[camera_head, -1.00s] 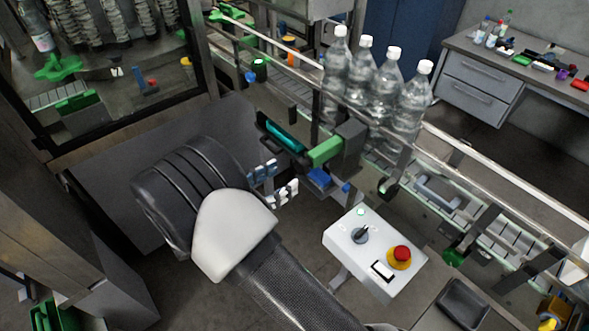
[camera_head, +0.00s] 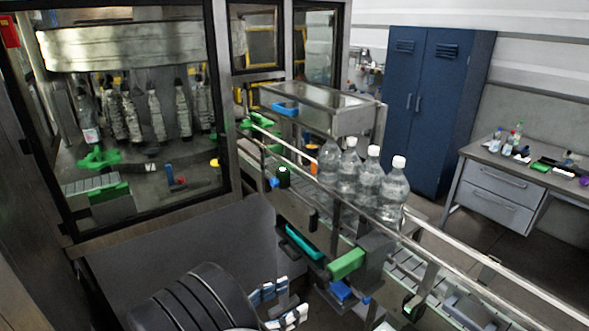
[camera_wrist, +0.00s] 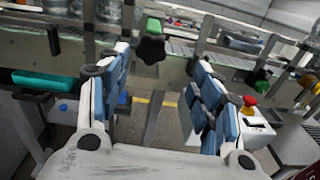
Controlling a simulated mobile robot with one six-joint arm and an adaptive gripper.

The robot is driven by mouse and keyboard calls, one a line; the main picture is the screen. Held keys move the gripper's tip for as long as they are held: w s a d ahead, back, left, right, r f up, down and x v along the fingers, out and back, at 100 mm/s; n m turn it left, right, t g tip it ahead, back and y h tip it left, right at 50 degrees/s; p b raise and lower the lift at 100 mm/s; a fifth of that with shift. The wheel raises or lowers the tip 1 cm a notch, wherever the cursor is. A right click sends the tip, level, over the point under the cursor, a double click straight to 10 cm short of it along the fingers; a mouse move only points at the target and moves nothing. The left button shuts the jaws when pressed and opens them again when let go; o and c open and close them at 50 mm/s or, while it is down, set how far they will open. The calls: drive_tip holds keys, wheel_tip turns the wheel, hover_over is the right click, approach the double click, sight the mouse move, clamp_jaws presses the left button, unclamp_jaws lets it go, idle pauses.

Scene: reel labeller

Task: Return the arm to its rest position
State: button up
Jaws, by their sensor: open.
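My gripper (camera_wrist: 158,105) is open and empty in the wrist view, its two blue-padded fingers wide apart. Between and beyond the fingers are a black star-shaped knob (camera_wrist: 151,50) and the conveyor rail. In the head view, the fingertips of my gripper (camera_head: 279,303) show at the bottom, next to my dark arm link. They are in front of the conveyor, below the green block (camera_head: 346,264) on its near side. The rest of my arm is cut off by the lower picture edge.
Several clear bottles (camera_head: 368,183) with white caps stand on the conveyor (camera_head: 450,287). A glazed labeller housing (camera_head: 150,215) is at the left. A white control box (camera_wrist: 257,131) with a red button is right of my gripper in the wrist view. A desk (camera_head: 500,187) and blue cabinet (camera_head: 436,110) stand behind.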

drive_tip(key=s+d+r+m+g+y+b, duration=0.2)
drive_tip(key=s+d+m+g, duration=0.25)
drive_tip(key=d, duration=0.35)
drive_tip(key=s+d+r+m+g+y+b, duration=0.2)
drive_tip(key=s+d+r+m+g, duration=0.15)
drive_tip(key=d+m, duration=0.3)
drive_tip(key=s+d+f+m+t+y+b, duration=0.1)
drive_tip(key=s+m+y+b, duration=0.4)
drive_tip(key=s+m+y, duration=0.5)
drive_tip(key=s+d+m+t, duration=0.1)
drive_tip(key=s+m+t, duration=0.1)
drive_tip(key=s, duration=0.3)
drive_tip(key=shift+d+f+m+y+b, duration=0.2)
drive_tip(key=shift+m+y+b, duration=0.2)
drive_tip(key=shift+m, duration=0.3)
drive_tip(key=shift+s, duration=0.1)
drive_tip(key=shift+c, duration=0.3)
idle(0.7)
